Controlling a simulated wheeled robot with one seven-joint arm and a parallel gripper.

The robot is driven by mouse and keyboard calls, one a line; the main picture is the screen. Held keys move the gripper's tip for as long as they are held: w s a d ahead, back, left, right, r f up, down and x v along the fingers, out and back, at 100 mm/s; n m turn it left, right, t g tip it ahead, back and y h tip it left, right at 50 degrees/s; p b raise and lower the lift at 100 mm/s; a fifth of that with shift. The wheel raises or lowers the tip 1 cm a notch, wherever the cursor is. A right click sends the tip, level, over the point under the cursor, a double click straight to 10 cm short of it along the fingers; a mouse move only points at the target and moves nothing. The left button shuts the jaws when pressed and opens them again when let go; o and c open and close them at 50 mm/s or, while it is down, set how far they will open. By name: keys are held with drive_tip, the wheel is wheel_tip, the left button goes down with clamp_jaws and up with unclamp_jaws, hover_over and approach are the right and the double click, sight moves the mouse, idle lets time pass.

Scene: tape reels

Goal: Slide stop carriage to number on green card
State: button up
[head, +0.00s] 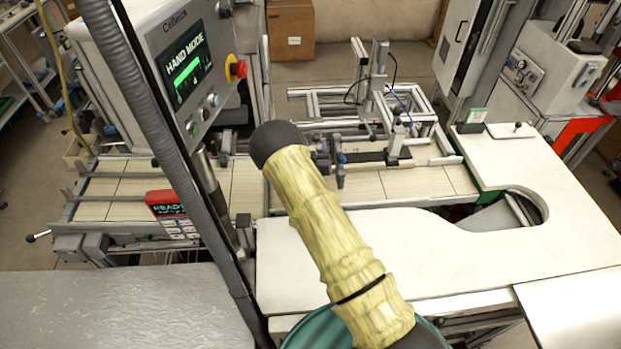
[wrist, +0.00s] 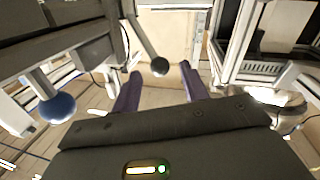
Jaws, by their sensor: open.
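The stop carriage appears to be the small pale upright block with a dark knob (head: 396,143) on the rail behind the table. My gripper (head: 338,168) is left of the carriage, partly hidden by my own arm. In the wrist view my gripper (wrist: 160,88) has its two purple fingers apart with nothing held between them. A dark ball knob on a rod (wrist: 160,67) shows between and beyond the fingertips; I cannot tell whether it belongs to the carriage.
A control box with a HAND MODE screen (head: 184,70) and red button stands at left. A READY display (head: 168,207) sits below it. An aluminium frame (head: 335,100) rises behind the rail. The white table (head: 440,260) is mostly clear, with a curved cutout at right.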

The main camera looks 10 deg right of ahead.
drive_tip(key=b+v, duration=0.4)
drive_tip(key=v, duration=0.9)
drive_tip(key=shift+s+b, duration=0.15)
drive_tip(key=shift+b, duration=0.15)
drive_tip(key=shift+r, duration=0.1)
drive_tip(key=s+d+r+g+y, duration=0.1)
drive_tip(key=s+r+g, duration=0.2)
drive_tip(key=s+g, duration=0.2)
drive_tip(key=s+d+r+g+y, duration=0.1)
drive_tip(key=s+g, duration=0.4)
drive_tip(key=s, duration=0.5)
drive_tip(key=s+d+r+n+g+y, duration=0.1)
drive_tip(key=s+d+r+g+y, duration=0.1)
drive_tip(key=s+r, duration=0.4)
drive_tip(key=s+g+y, duration=0.1)
drive_tip(key=s+g, duration=0.1)
drive_tip(key=shift+g, duration=0.4)
